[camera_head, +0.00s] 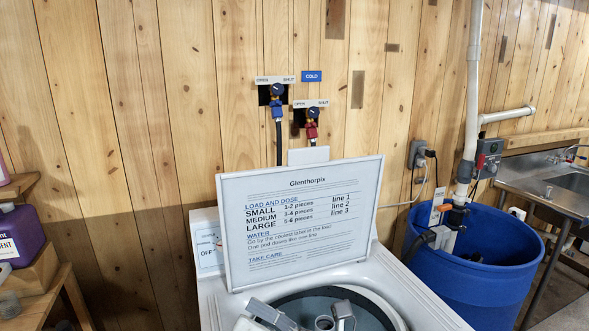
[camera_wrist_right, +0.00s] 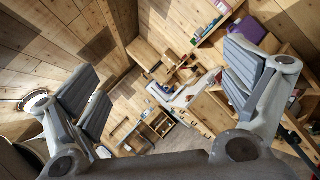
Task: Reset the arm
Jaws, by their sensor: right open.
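My right gripper (camera_wrist_right: 165,85) fills the near part of the right wrist view, with its two grey padded fingers wide apart and nothing between them. Grey finger-like parts also show at the bottom edge of the head view, in front of the tub; they look like this gripper (camera_head: 306,313), but its arm is out of frame. My left gripper is not seen. The white top-loading washer (camera_head: 220,310) stands below, its tub (camera_head: 375,312) open and partly hidden by the grey parts. A printed sign board (camera_head: 305,222) stands upright at its back.
A blue barrel (camera_head: 485,265) with a white drain pipe (camera_head: 473,90) stands right of the washer, beside a steel sink (camera_head: 560,185). A wooden shelf (camera_head: 35,275) with a purple bottle (camera_head: 22,235) is at far left. Blue and red valves hang on the plank wall.

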